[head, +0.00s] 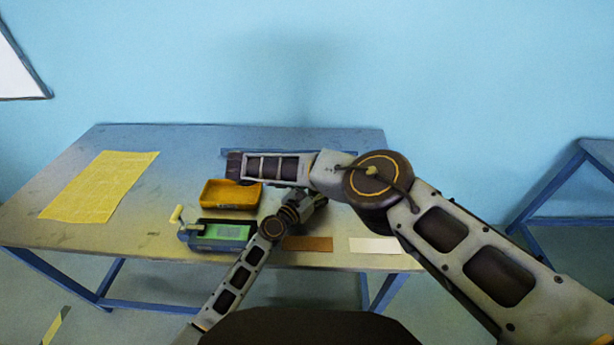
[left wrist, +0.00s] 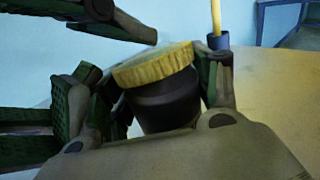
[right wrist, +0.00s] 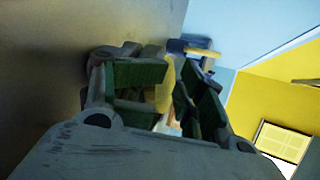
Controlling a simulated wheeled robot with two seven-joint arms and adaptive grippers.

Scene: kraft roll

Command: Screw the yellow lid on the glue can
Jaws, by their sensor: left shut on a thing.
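The glue can (left wrist: 163,102) is dark and stands between the fingers of my left gripper (left wrist: 168,100), which is shut on its sides. The ribbed yellow lid (left wrist: 153,66) sits on top of the can; whether its thread is engaged cannot be seen. The fingers of my right gripper (left wrist: 105,18) are just above and left of the lid. In the right wrist view my right gripper (right wrist: 172,92) is open, with the yellow lid (right wrist: 164,97) showing beyond and between its fingers. In the head view my arms hide the can and lid.
A yellow tray (head: 213,204) and a dark holder with a green pad (head: 220,232) lie left of my arms. A yellow sheet (head: 100,187), brown strip (head: 308,244) and white card (head: 375,246) lie on the table (head: 150,240).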

